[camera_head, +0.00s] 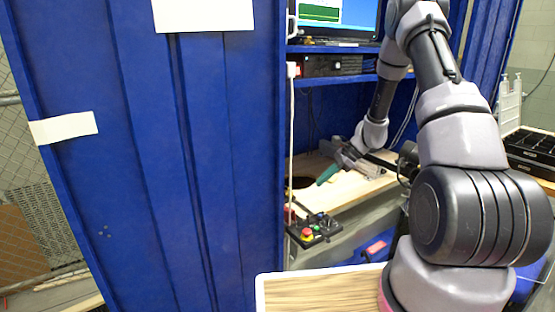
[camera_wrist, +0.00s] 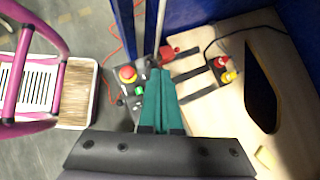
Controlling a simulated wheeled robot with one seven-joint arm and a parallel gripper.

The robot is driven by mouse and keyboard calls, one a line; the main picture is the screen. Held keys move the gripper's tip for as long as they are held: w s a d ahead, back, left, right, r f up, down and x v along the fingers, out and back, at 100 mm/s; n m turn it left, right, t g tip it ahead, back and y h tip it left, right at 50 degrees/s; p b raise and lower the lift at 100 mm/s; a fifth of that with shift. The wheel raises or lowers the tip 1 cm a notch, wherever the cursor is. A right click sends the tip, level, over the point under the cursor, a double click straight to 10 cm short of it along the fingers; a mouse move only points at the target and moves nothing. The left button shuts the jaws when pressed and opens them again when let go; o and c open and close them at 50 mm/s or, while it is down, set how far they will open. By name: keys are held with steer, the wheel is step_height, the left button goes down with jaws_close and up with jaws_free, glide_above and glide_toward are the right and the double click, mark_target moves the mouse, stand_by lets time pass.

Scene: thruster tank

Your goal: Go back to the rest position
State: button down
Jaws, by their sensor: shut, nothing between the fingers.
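My gripper (camera_head: 328,174) has green fingers and reaches into the blue cabinet, above the light wooden board (camera_head: 352,190). In the wrist view the two green fingers (camera_wrist: 163,88) lie side by side, shut, with nothing between them. Their tips point toward the control box (camera_wrist: 132,88) with its red emergency button (camera_wrist: 127,74) and a green button. My arm spans the right side of the head view, bent at the elbow.
The blue cabinet door (camera_head: 180,160) fills the left. A monitor stands on the upper shelf (camera_head: 335,48). The board has a dark opening (camera_wrist: 262,95); red and yellow connectors (camera_wrist: 222,68) sit beside it. A wood-topped tray (camera_wrist: 78,92) and a magenta frame (camera_wrist: 22,60) are at left.

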steer(key=s+a+r+n+t+h, duration=0.15)
steer(key=s+r+n, duration=0.3)
steer(key=r, duration=0.85)
steer(key=s+r+n+t+h, duration=0.1)
steer(key=s+r+n+h, duration=0.15)
steer(key=s+r, duration=0.7)
steer(key=s+d+r+n+t+h, duration=0.2)
steer(key=s+r+n+t, duration=0.2)
steer(key=s+r, duration=1.1)
steer(key=n, duration=0.2)
steer(key=shift+n, duration=0.3)
steer(key=shift+w, duration=0.1)
